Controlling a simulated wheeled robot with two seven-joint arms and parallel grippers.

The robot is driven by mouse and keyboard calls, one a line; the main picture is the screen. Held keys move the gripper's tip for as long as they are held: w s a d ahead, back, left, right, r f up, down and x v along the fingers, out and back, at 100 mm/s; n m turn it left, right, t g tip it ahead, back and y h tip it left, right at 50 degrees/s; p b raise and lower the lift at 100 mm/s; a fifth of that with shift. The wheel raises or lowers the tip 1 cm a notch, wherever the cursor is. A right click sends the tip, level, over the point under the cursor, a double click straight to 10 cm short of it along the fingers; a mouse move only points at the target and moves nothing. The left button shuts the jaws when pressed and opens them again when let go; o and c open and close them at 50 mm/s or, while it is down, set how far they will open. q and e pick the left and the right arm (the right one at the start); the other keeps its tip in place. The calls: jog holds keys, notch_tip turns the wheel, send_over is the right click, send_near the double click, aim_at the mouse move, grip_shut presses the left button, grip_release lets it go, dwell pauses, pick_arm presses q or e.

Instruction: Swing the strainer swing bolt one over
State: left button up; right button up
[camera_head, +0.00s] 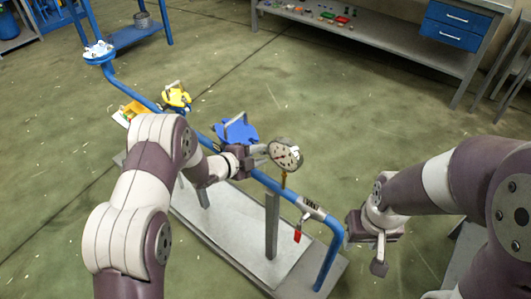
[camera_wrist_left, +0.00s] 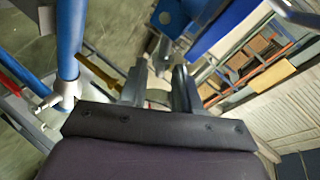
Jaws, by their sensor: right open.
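The blue strainer (camera_head: 236,129) sits along the blue pipe in the middle of the head view. Its swing bolts are too small to tell apart, and my left gripper and wrist hide part of that area. My left gripper (camera_head: 262,154) is just right of the strainer and close behind the round gauge (camera_head: 285,154). In the left wrist view its two fingers (camera_wrist_left: 160,88) stand apart with a visible gap. A small grey part (camera_wrist_left: 161,52) shows beyond the fingertips; I cannot tell what it is. My right gripper (camera_head: 377,254) is open and empty, right of the pipe's near end.
The blue pipe (camera_head: 330,262) runs diagonally over a grey skid (camera_head: 226,228). A workbench (camera_head: 400,42) stands at the back; the floor between is clear.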

aim_at(264, 153)
pick_arm(q)
jog(key=shift+x, duration=1.5)
jog(key=shift+c, duration=0.3)
